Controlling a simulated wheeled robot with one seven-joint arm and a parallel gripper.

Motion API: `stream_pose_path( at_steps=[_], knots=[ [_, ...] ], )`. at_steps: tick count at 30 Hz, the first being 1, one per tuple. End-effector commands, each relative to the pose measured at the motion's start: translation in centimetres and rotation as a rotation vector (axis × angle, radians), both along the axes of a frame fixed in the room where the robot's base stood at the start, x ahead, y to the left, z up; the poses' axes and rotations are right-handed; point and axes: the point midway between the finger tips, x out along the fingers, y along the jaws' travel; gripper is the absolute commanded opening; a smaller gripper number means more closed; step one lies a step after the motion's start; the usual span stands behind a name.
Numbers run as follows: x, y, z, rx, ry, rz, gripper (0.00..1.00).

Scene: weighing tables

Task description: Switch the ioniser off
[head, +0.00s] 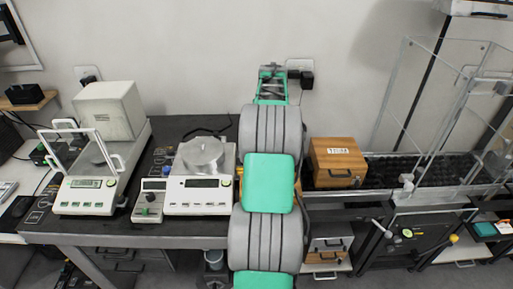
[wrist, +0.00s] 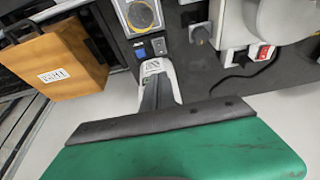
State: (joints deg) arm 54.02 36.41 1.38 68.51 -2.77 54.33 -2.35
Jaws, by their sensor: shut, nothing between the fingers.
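What looks like the ioniser (wrist: 122,14) is at the top of the wrist view, a pale unit with a round grille in a yellow ring. Whether the switch is on or off cannot be told. My gripper (wrist: 153,68) is shut and empty, its tips close to the panel just below the switch; contact cannot be told. In the head view my arm hides most of the ioniser.
A wooden box (head: 333,152) stands right of my arm; it also shows in the wrist view (wrist: 62,55). A balance (head: 200,195) stands left of my arm. A white unit with a red switch (wrist: 263,52) and a cable is at the right in the wrist view.

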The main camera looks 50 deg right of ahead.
Motion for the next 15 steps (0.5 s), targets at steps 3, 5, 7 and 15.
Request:
stream_pose_path(
  at_steps=[3,5,7,15],
  knots=[
    [0.2,0.2,0.0,0.000,0.000,0.004,0.00],
    [0.3,0.3,-0.1,0.000,0.000,0.006,0.00],
    [0.5,0.2,-0.3,0.000,0.000,0.008,0.00],
    [1.5,-0.8,-4.5,0.003,0.002,0.009,0.00]
  ],
)
